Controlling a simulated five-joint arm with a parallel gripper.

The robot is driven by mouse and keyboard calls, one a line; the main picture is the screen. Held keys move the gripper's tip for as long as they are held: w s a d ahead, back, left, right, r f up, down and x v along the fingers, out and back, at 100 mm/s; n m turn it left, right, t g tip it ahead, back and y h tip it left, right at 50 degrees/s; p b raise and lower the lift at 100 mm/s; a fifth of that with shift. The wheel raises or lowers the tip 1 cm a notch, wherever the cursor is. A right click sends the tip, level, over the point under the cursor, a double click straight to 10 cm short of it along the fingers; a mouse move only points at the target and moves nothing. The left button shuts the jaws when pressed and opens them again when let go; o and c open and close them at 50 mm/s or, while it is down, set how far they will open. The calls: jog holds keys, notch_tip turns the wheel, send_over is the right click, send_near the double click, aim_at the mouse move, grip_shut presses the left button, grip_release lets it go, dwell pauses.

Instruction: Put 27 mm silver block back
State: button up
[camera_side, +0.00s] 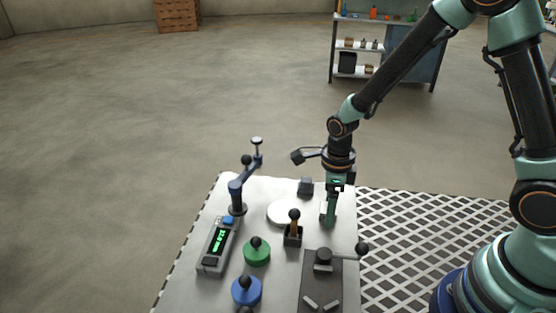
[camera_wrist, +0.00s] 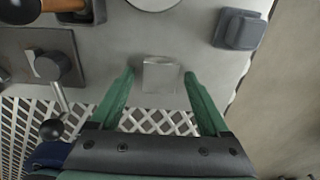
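The silver block (camera_wrist: 160,75) is a small, pale grey square piece on the grey table top, in the middle of the wrist view. My gripper (camera_wrist: 158,77) is open, with one green finger on each side of the block. A gap shows between each finger and the block. In the side view my gripper (camera_side: 329,208) points down close over the right part of the table, and the block cannot be made out clearly there behind the fingers.
A white disc (camera_side: 283,212) and a dark grey block (camera_side: 305,187) lie near my gripper. A wooden-handled lever (camera_side: 293,233), a green knobbed disc (camera_side: 257,252), a blue one (camera_side: 247,290), a display box (camera_side: 218,246) and a blue post (camera_side: 237,196) occupy the table (camera_side: 196,285).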

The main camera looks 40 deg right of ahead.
jog(key=shift+r, duration=0.1)
notch_tip(320, 180, up, 12)
jog(key=s+d+r+n+t, duration=0.2)
jog(key=r+n, duration=0.3)
jog(key=n, duration=0.8)
jog(key=s+d+r+n+t, duration=0.2)
jog(key=r+n, duration=0.4)
jog(key=n, duration=0.8)
jog(key=s+t, duration=0.1)
jog(key=s, duration=0.1)
jog(key=shift+s+d+r+t, duration=0.15)
jog(key=shift+s+d+t, duration=0.15)
jog(key=shift+s+d, duration=0.1)
